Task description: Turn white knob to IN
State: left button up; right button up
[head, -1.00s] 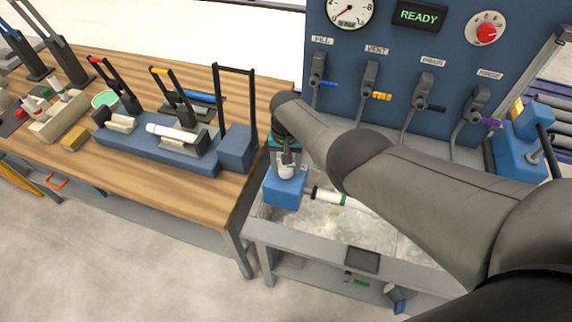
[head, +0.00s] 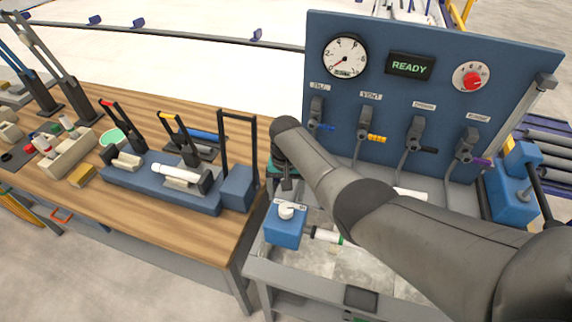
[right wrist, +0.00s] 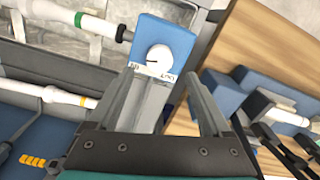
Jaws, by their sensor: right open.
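The white knob (head: 286,211) sits on top of a blue box (head: 285,232) at the left end of the grey tray bench. In the right wrist view the knob (right wrist: 159,58) shows a dark pointer line, and a white label strip (right wrist: 152,73) with small lettering lies beside it; I cannot read it surely. My right gripper (head: 287,186) is just behind and above the knob, apart from it. In the right wrist view its two fingers (right wrist: 178,95) are spread with nothing between them. My left gripper is not in view.
A white pipe with a green band (head: 328,236) joins the blue box's right side. A blue panel (head: 440,95) with gauge, READY display, red dial and several valve levers stands behind. The wooden bench (head: 130,205) at left holds clamps and pipe parts.

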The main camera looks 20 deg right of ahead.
aim_at(286, 208)
notch_tip(286, 208, up, 8)
jog(key=p, duration=0.1)
jog(key=shift+r+p, duration=0.15)
jog(key=shift+p, duration=0.2)
dwell(0.3)
